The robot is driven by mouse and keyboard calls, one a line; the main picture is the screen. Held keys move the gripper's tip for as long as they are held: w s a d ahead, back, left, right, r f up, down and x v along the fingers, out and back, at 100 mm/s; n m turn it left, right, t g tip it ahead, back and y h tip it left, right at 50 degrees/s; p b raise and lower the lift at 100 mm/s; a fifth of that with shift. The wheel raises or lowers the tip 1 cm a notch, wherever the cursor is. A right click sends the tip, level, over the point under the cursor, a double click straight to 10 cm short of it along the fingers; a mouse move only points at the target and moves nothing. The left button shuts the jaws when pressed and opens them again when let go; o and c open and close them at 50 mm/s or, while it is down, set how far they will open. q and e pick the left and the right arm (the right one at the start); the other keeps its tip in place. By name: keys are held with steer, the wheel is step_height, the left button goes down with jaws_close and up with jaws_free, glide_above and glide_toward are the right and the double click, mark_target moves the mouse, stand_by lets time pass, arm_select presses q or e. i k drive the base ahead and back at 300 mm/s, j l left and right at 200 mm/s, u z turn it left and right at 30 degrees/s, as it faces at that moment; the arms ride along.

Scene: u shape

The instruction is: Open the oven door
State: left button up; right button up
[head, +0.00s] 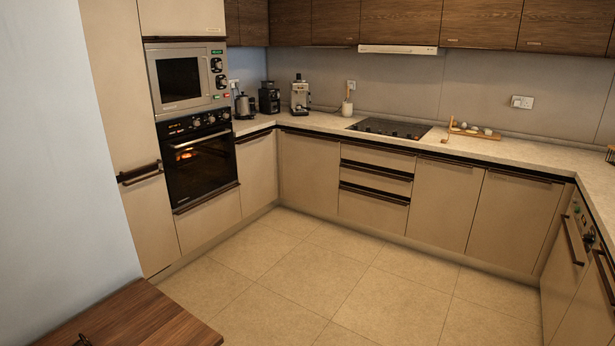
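The oven (201,160) is built into the tall beige cabinet at the left of the head view, below a microwave. Its dark glass door looks shut, and an orange glow shows inside. A dark bar, which looks like a handle, runs across the front near the door's top (199,138). A control panel with several knobs (193,123) sits above the door. Another dark edge runs along the bottom of the oven front. Neither of my grippers is in view.
A microwave (182,79) sits above the oven. A wooden table top (130,318) fills the lower left corner, beside a pale wall (55,150). The tiled floor (310,270) between the counters is clear. The counter (540,158) holds a hob and small appliances.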

mark_target(168, 147)
steer(key=i+l, duration=0.2)
steer(key=i, duration=0.25)
steer(key=i+l, duration=0.15)
steer(key=i, duration=0.3)
steer(key=i+l, duration=0.2)
steer(key=i, duration=0.25)
steer(key=i+l, duration=0.2)
steer(key=i, duration=0.25)
steer(key=z, duration=0.05)
